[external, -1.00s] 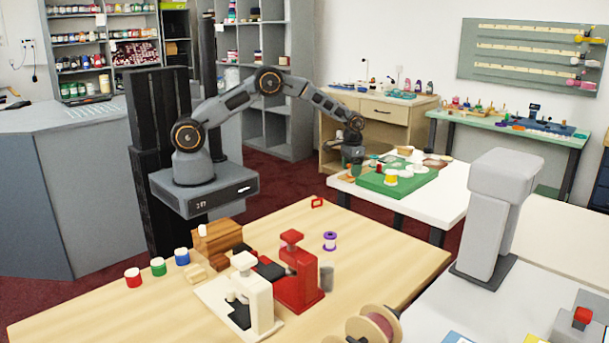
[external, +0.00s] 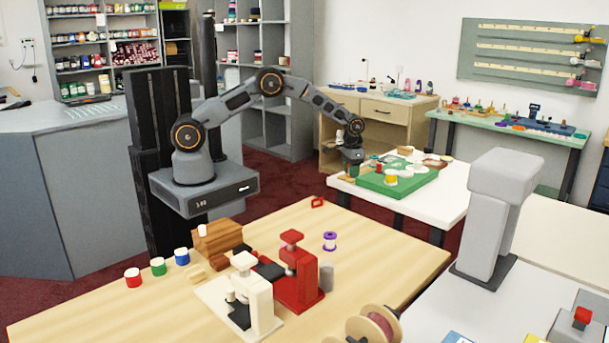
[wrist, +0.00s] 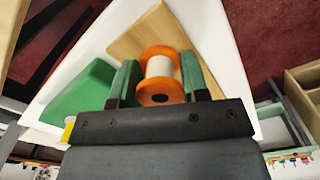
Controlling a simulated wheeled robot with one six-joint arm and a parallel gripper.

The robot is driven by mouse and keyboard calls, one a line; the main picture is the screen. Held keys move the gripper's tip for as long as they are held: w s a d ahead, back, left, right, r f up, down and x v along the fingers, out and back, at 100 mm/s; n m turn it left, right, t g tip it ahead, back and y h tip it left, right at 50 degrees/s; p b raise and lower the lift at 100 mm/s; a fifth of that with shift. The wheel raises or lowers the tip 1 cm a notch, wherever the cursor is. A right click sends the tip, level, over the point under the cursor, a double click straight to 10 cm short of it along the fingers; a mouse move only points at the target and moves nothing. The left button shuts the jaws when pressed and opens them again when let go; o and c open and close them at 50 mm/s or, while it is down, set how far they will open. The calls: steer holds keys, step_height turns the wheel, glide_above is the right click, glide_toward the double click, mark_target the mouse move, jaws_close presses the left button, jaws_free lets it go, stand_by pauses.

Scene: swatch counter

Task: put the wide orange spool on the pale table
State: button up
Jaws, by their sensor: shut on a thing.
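The wide orange spool (wrist: 159,57), with a pale winding between orange flanges, sits between the two green-padded fingers of my gripper (wrist: 160,80) in the wrist view. My gripper is shut on it. In the external view my gripper (external: 352,163) points down at the near-left end of the white table (external: 436,205), close to the green block. The spool is small and mostly hidden there. The pale table top also shows in the wrist view (wrist: 222,55), around and below the spool. I cannot tell whether the spool touches anything below.
A green block (wrist: 78,105) lies left of my gripper in the wrist view; a wood-coloured flat area (wrist: 140,33) shows behind the spool. Several small items crowd the green block (external: 375,187) in the external view. The white table's front right part is clear.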

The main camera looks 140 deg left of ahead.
steer(key=shift+r, duration=0.15)
steer(key=shift+r, duration=0.65)
steer(key=s+d+r+b, duration=0.5)
steer(key=s+d+r, duration=0.4)
steer(key=d+r, duration=0.2)
steer(key=w+d+f+b, duration=0.2)
steer(key=w+d, duration=0.6)
steer(key=w, duration=0.2)
steer(key=w+d+f+b, duration=0.3)
steer(key=w+d, duration=0.5)
steer(key=w, duration=0.1)
steer(key=shift+w, duration=0.35)
